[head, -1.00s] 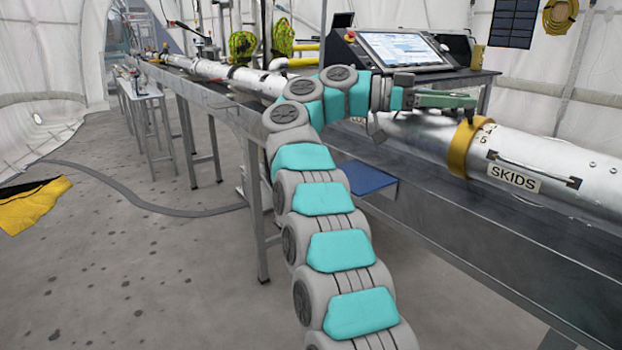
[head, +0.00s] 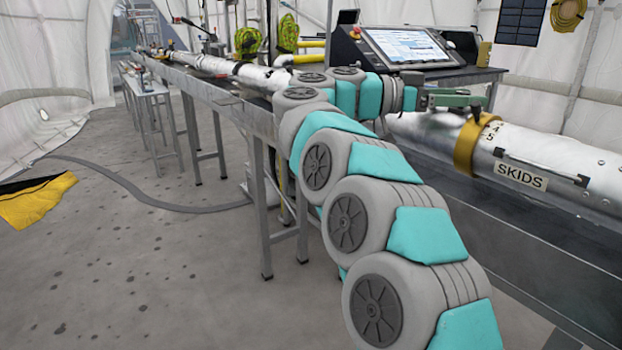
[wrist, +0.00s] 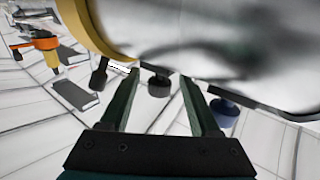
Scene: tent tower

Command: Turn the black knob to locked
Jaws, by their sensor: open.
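In the wrist view a black knob (wrist: 159,84) hangs from the edge of the silver tube (wrist: 200,35), between the two fingers of my gripper (wrist: 159,78). The fingers are open, with gaps visible on both sides of the knob; I cannot tell its depth between them. A second dark knob (wrist: 99,78) is left of the fingers, and a blue-black knob (wrist: 223,107) is right of them. In the head view my green gripper (head: 472,101) is at the tube's yellow band (head: 467,147). The knobs do not show there, and I cannot read a lock mark.
A console with a screen (head: 405,46) stands behind my gripper.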

